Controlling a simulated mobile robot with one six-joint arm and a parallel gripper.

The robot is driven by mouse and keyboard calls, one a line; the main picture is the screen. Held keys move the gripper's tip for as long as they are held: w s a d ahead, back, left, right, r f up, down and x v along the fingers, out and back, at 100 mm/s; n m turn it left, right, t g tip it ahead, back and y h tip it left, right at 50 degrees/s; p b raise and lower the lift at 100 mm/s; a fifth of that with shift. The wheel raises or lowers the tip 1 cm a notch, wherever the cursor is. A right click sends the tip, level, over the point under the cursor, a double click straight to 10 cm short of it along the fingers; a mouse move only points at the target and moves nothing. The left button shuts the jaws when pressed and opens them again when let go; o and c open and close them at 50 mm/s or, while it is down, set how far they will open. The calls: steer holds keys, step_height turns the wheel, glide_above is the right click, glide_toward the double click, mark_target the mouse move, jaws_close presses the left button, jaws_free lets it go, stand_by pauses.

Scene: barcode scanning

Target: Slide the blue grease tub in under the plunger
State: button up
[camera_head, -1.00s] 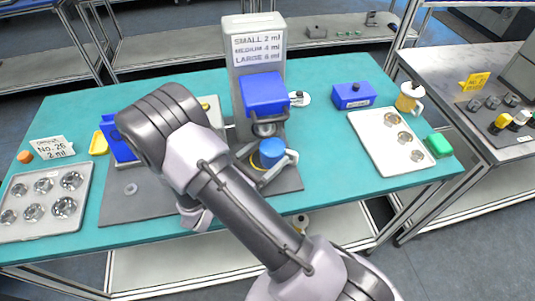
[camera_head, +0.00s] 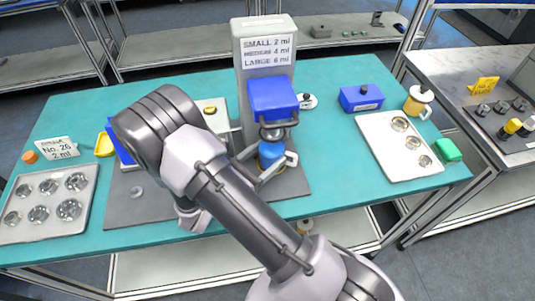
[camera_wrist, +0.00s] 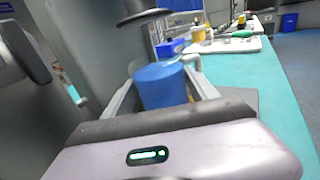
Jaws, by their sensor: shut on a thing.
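The blue grease tub (camera_head: 271,152) stands at the foot of the grey dispenser (camera_head: 252,95), just below its blue head (camera_head: 273,97) and the dark round plunger (camera_head: 272,132). My gripper (camera_head: 277,168) is shut on the tub, with its light fingers around the sides. In the wrist view the blue tub (camera_wrist: 161,85) sits upright between the fingers, and the dark plunger disc (camera_wrist: 143,15) is above and beyond it. A gap shows between plunger and tub in the wrist view. My arm hides part of the dispenser's base plate.
A tray with several metal cups (camera_head: 45,203) lies at the left, and another tray (camera_head: 387,160) at the right. Teal table is clear between dispenser and right tray.

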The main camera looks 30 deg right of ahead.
steer(key=o, duration=1.8)
steer(key=p+v, duration=0.3)
steer(key=v, duration=1.4)
steer(key=shift+s+a, duration=0.1)
steer(key=shift+a, duration=0.1)
